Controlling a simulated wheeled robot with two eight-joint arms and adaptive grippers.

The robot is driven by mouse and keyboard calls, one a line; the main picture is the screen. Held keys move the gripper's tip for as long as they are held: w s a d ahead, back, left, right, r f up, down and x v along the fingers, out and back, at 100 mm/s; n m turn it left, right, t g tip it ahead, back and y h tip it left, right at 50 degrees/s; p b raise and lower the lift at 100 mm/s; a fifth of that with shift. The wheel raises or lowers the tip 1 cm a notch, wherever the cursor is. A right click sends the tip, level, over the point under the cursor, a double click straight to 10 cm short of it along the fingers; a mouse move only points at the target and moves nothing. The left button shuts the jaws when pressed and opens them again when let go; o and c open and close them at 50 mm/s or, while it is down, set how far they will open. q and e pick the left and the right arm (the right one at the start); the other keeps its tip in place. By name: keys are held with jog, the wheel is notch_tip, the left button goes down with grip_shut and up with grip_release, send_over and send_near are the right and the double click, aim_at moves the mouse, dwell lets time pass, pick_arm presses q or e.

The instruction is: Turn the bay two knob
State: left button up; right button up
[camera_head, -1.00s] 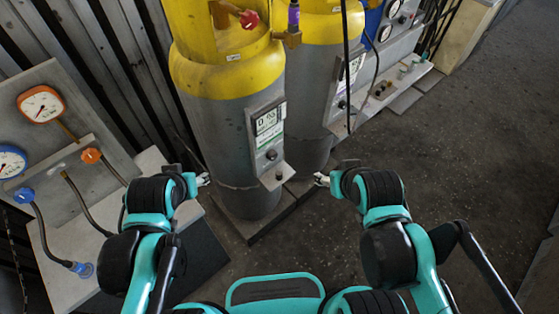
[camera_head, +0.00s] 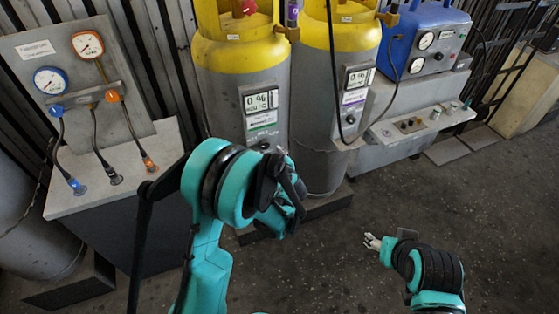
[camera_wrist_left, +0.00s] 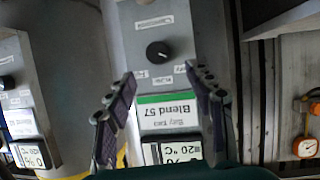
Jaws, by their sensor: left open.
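The bay two panel is on the front of the left yellow-topped cylinder (camera_head: 222,90). In the left wrist view it appears upside down, with a green-striped label (camera_wrist_left: 168,112) reading "Bay two Blend 57". Its round black knob (camera_wrist_left: 158,51) has a white pointer mark; it also shows in the head view (camera_head: 264,145). My left gripper (camera_wrist_left: 160,74) is open, its fingers on either side of the label, and the knob appears beyond the fingertips, untouched. In the head view my left arm hides much of that gripper (camera_head: 286,180). My right gripper (camera_head: 372,242) is over the floor, too small to judge.
The right cylinder (camera_head: 340,60) carries a similar panel with a purple label. A blue box with gauges (camera_head: 428,40) stands at the right on a grey bench. A gauge board (camera_head: 78,75) with hoses stands at the left.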

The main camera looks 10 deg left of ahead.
aim_at(265, 146)
pick_arm(q)
jog(key=b+x, duration=0.1)
jog(key=x, duration=0.2)
jog(key=b+x, duration=0.1)
jog(key=x, duration=0.2)
jog(key=shift+w+d+f, duration=0.1)
jog(key=shift+f, duration=0.4)
jog(key=shift+x, duration=0.8)
jog(key=shift+r, duration=0.2)
jog(key=c, duration=1.2)
